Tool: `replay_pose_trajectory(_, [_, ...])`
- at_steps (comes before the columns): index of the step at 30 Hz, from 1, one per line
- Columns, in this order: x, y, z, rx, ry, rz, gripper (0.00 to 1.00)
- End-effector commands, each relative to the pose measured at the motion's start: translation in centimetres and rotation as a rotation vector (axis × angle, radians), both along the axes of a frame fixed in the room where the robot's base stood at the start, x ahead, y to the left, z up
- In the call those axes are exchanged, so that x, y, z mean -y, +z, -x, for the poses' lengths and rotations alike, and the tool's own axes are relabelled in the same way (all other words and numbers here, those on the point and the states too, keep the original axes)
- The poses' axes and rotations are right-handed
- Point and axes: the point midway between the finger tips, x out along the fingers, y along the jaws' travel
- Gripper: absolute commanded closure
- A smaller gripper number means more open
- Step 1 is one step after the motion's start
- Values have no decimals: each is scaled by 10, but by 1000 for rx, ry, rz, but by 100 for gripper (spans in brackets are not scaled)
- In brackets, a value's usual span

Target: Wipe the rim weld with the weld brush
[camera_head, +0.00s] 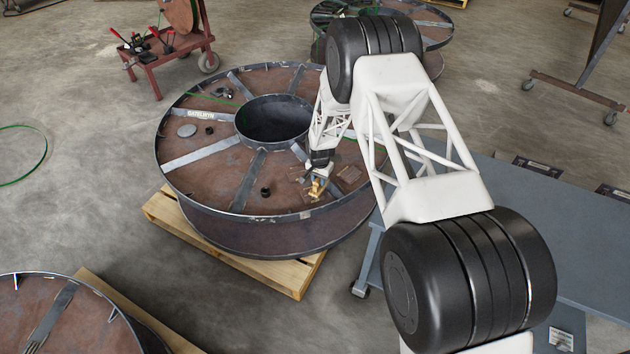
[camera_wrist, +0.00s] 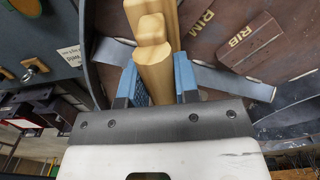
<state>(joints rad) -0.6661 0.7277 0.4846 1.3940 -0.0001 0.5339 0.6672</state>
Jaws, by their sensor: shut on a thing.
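The weld brush (camera_wrist: 155,62) is in my gripper (camera_wrist: 156,78), whose blue-padded fingers are shut on its pale wooden handle in the wrist view. Its bristles cannot be made out. In the head view my gripper (camera_head: 317,180) reaches down over the near right part of the large steel reel (camera_head: 225,150), and the brush (camera_head: 316,189) shows as a small golden shape just inside the near rim (camera_head: 262,218). I cannot tell whether it touches the steel. The rim weld itself cannot be told apart from the rim edge.
A brown block marked RIB (camera_wrist: 250,42) lies on the reel face, near the lettering RIM (camera_wrist: 201,21). Small loose parts lie on the face around the hub (camera_head: 273,122). A wooden pallet (camera_head: 265,273) supports the reel. A blue-grey table (camera_head: 540,210) stands at right.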

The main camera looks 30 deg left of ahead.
Motion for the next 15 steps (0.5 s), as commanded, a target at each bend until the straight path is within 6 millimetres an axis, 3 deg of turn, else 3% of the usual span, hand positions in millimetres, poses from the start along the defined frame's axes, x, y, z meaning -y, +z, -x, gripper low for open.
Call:
replay_pose_trajectory(4, [6,-3,-6,-1,-1,1,100])
replay_pose_trajectory(15, [-9,-1,11,-1,2,1,100])
